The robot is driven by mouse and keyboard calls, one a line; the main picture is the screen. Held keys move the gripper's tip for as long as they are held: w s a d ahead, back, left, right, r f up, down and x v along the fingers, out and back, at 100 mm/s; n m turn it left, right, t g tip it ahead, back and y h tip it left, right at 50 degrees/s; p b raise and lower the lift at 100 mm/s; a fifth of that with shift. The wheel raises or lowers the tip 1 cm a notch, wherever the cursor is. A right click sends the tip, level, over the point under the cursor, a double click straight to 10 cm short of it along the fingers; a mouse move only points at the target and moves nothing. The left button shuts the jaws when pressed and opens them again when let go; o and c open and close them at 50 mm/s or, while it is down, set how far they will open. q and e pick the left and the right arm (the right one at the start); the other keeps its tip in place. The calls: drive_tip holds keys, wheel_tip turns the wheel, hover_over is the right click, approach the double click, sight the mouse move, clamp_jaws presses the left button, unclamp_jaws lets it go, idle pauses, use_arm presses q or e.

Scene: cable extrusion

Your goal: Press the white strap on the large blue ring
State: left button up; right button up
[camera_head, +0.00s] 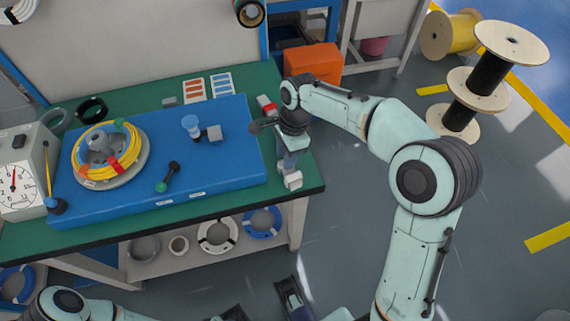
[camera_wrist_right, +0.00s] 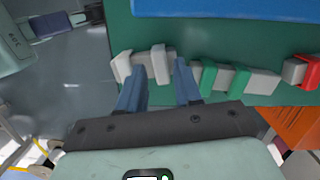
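A blue ring (camera_head: 262,222) with white straps lies on the shelf under the table's front right. A second blue ring (camera_head: 15,283) shows partly at the lower left; I cannot tell which is the large one. My right gripper (camera_head: 290,167) points down at the table's right end. In the right wrist view its two blue fingers (camera_wrist_right: 160,80) stand apart, by a row of white and grey blocks (camera_wrist_right: 158,63); a block shows between the fingertips, and no grip is evident.
A blue board (camera_head: 225,160) on the green table (camera_head: 150,97) carries a yellow cable coil (camera_head: 130,150) and small tools. A gauge box (camera_head: 22,180) stands left. An orange box (camera_head: 314,63) and spools (camera_head: 478,80) stand behind right. The floor in front is clear.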

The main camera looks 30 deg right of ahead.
use_arm(q)
drive_tip(key=shift+f+b, duration=0.45)
drive_tip(key=shift+f, duration=0.15)
use_arm(e)
drive_tip(key=shift+f, duration=0.95)
use_arm(q)
drive_tip(key=shift+r+p, duration=0.4)
drive_tip(key=shift+r, duration=0.1)
use_arm(e)
drive_tip(key=shift+r, duration=0.2)
drive_tip(key=c, duration=0.6)
use_arm(q)
wheel_tip(320, 180, up, 6)
drive_tip(key=s+g+p, duration=0.1)
drive_tip(key=s+p, duration=0.1)
drive_tip(key=p, duration=0.5)
use_arm(e)
wheel_tip(320, 180, up, 8)
use_arm(q)
drive_tip(key=shift+r, duration=0.1)
